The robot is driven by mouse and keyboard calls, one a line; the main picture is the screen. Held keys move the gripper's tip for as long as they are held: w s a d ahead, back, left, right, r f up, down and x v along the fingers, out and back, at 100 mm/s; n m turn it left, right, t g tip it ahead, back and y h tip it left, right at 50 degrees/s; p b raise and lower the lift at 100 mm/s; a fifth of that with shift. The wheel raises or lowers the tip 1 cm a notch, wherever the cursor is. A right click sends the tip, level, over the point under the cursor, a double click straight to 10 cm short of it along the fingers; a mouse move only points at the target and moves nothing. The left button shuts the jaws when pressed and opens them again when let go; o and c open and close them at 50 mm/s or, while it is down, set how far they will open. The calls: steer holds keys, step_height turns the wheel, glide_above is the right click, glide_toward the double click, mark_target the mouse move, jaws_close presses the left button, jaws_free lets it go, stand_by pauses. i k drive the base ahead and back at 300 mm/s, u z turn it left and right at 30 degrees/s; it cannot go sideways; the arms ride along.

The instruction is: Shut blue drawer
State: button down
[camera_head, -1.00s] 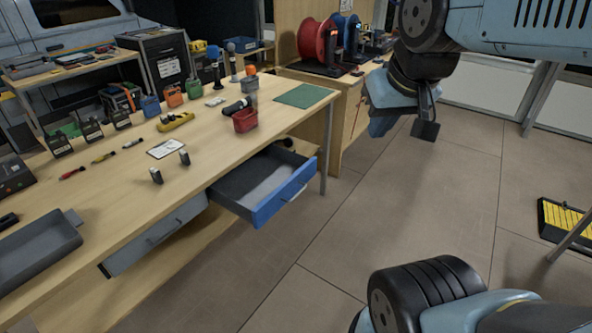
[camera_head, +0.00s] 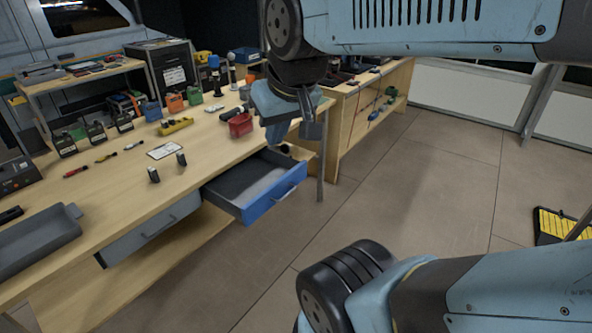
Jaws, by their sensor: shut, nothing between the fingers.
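The blue drawer (camera_head: 274,192) hangs open from the workbench, its blue front standing well out from the bench edge and its grey inside showing empty. A pale handle sits on its front. My gripper (camera_head: 311,131) is shut and empty. In the picture it is above and a little right of the drawer front, with clear space between them. My arm hides part of the bench's far end.
A grey drawer (camera_head: 152,231) to the left looks shut. The wooden workbench (camera_head: 120,200) carries a red bin (camera_head: 240,125), a grey tray (camera_head: 38,243) and several tools. Bare floor (camera_head: 400,205) lies right of the drawer. A yellow-and-black item (camera_head: 556,225) is at far right.

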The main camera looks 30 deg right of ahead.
mark_target(245, 191)
steer(key=u, duration=0.1)
steer(key=i, duration=1)
steer(key=z, duration=0.1)
